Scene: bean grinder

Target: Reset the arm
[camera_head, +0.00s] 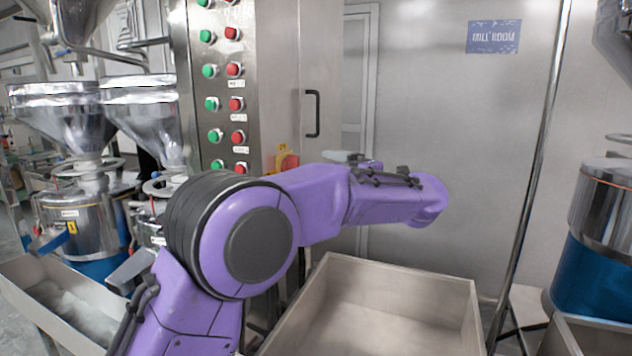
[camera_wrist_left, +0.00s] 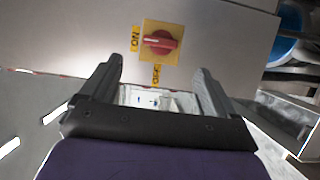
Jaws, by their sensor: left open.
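My left arm is purple and comes in from the lower left in the head view, bent at a large round joint and reaching right across the control cabinet. The gripper itself is hidden from the head view. In the left wrist view my left gripper (camera_wrist_left: 158,88) is open, with its two dark fingers apart and nothing held between them. A red rotary switch (camera_wrist_left: 160,42) on a yellow plate is ahead of and slightly beyond the fingertips, apart from them. My right gripper is in neither view.
The steel cabinet (camera_head: 225,120) carries green and red buttons and a black door handle (camera_head: 312,113). An open metal bin (camera_head: 390,305) stands below the arm. Grinders with steel hoppers (camera_head: 60,115) stand left, and a blue-based machine (camera_head: 590,240) stands right.

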